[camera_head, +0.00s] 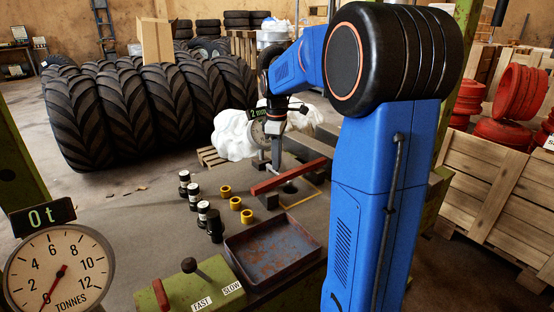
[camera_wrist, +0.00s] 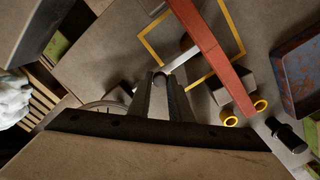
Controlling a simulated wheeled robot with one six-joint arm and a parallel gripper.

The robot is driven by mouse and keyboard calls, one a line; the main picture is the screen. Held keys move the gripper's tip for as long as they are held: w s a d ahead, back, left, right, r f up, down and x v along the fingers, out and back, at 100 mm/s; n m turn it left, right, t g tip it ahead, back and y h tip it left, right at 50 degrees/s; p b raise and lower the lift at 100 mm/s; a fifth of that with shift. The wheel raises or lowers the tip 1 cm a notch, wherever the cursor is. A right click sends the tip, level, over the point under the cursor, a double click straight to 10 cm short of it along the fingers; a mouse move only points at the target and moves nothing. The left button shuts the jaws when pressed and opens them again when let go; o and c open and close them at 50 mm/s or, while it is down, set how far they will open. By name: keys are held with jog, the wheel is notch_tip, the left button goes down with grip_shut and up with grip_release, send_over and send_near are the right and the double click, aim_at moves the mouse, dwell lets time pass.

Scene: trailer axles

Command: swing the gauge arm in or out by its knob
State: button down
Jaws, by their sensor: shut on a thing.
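My gripper (camera_wrist: 160,80) is in the middle of the wrist view, its two grey fingers closed around a small dark upright piece that looks like the knob. A pale metal bar (camera_wrist: 182,58) runs from just beyond the fingertips toward the red bar and seems to be the gauge arm. In the head view my gripper (camera_head: 276,168) points down behind the red bar, and the knob is too small to make out. A round dial gauge with a "2 mm" display (camera_head: 258,112) stands beside the gripper, partly hidden by my wrist.
The red bar (camera_head: 292,177) crosses the bench close to the gripper, above a yellow outline (camera_wrist: 226,14). Yellow rings (camera_head: 235,203), black bottle-like cylinders (camera_head: 203,212) and a rusty tray (camera_head: 272,250) stand nearer. A tonnes dial (camera_head: 60,268) is at front left.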

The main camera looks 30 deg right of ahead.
jog(key=shift+a, duration=0.1)
jog(key=a+m, duration=0.1)
jog(key=m, duration=0.1)
jog(key=shift+w+a+m, duration=0.1)
jog(key=shift+m, duration=0.3)
jog(key=a+m, duration=0.1)
jog(key=m, duration=0.2)
jog(key=shift+w+a+m, duration=0.35)
jog(key=shift+m, duration=0.05)
jog(key=m, duration=0.1)
jog(key=w+a+m, duration=0.1)
jog(key=m, duration=0.1)
jog(key=shift+a, duration=0.1)
jog(key=shift+w+a+m, duration=0.2)
jog(key=shift+w+m, duration=0.15)
jog(key=shift+m, duration=0.55)
jog(key=shift+w+a+m, duration=0.2)
jog(key=shift+w+m, duration=0.1)
jog(key=shift+m, duration=0.6)
jog(key=c, duration=1.6)
grip_release()
